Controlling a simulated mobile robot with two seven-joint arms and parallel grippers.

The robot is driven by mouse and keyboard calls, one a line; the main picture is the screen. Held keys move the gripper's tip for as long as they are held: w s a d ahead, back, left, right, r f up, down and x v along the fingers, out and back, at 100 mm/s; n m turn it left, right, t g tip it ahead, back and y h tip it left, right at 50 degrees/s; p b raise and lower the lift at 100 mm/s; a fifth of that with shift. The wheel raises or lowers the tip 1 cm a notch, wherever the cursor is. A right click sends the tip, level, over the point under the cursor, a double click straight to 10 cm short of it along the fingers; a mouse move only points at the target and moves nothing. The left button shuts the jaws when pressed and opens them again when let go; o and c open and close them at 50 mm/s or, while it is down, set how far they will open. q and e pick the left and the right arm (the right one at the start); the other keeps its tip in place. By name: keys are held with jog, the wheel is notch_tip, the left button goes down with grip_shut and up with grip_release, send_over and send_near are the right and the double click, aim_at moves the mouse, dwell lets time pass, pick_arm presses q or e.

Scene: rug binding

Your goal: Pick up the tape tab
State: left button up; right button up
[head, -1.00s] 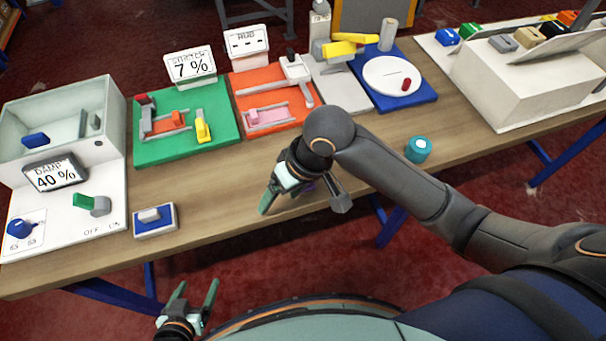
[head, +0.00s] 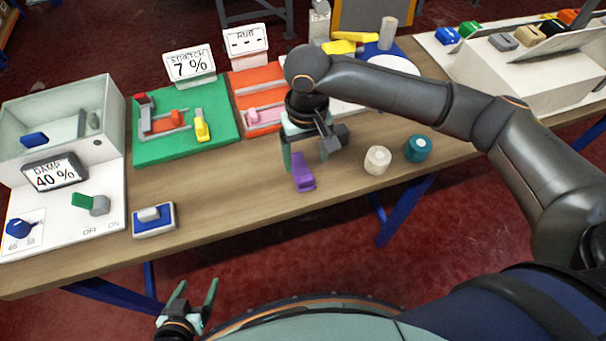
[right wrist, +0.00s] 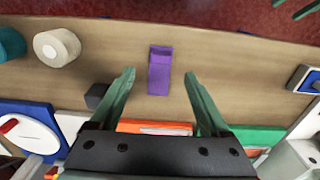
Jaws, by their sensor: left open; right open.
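A small purple tab-like piece (head: 302,181), the likely tape tab, lies on the wooden table in front of the orange board. My right gripper (head: 307,160) points down at it, open and empty. In the right wrist view the purple piece (right wrist: 159,80) shows between the two spread fingers of the right gripper (right wrist: 159,74), clear of both. Whether the fingertips are at its height I cannot tell. My left gripper (head: 198,284) is open and empty, low in front of the table.
A cream roll (head: 377,160) and a teal roll (head: 418,148) stand right of the purple piece. A blue-and-white switch box (head: 154,220) is to the left. The green board (head: 150,154) and orange board (head: 241,84) lie behind. The table between the switch box and purple piece is clear.

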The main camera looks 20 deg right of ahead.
aim_at(305, 178)
notch_tip(305, 178, down, 7)
jog(key=shift+a+r, duration=0.1)
jog(key=shift+r, duration=0.05)
dwell(0.4)
grip_shut()
dwell(0.4)
